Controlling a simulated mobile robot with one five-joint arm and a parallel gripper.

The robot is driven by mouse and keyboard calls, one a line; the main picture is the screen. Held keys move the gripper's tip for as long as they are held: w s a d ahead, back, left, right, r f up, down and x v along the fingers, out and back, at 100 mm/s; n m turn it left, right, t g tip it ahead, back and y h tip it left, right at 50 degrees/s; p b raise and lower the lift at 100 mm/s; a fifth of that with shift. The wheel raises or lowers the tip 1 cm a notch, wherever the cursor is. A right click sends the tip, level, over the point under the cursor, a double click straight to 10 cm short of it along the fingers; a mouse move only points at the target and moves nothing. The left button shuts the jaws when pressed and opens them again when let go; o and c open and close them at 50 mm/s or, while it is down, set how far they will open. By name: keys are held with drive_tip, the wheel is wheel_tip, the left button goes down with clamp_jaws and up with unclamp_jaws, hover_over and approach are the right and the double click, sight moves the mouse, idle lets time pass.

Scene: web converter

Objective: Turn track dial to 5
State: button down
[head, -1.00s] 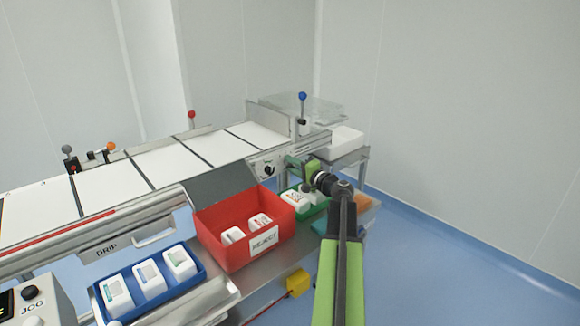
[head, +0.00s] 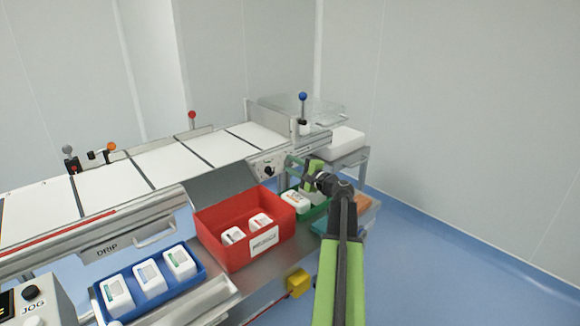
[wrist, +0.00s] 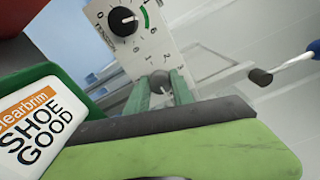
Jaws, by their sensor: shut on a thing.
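In the wrist view a small grey knob (wrist: 160,80) sits on a white panel (wrist: 145,48) between the two green fingers of my gripper (wrist: 160,88). The gripper is shut on this knob. Its pointer and most of its scale are hidden or too small to read. A second dial, a larger black knob (wrist: 123,21) with a white pointer and a green arc, is on the same panel beyond the fingers. In the head view my gripper (head: 293,162) reaches the machine's front right; the black knob (head: 269,170) shows to its left, and the held knob is hidden.
A green bin (head: 318,212) with white packs stands below my gripper. A red reject bin (head: 225,250) and a blue tray (head: 190,288) are to the left. A blue-knobbed lever (head: 302,97) rises behind. The floor at right is clear.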

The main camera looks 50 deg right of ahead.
drive_tip(key=c, duration=1.1)
unclamp_jaws()
drive_tip(key=s+a, duration=0.1)
drive_tip(key=s, duration=1.6)
drive_tip(key=shift+s+a, duration=0.15)
drive_tip(key=shift+s, duration=0.05)
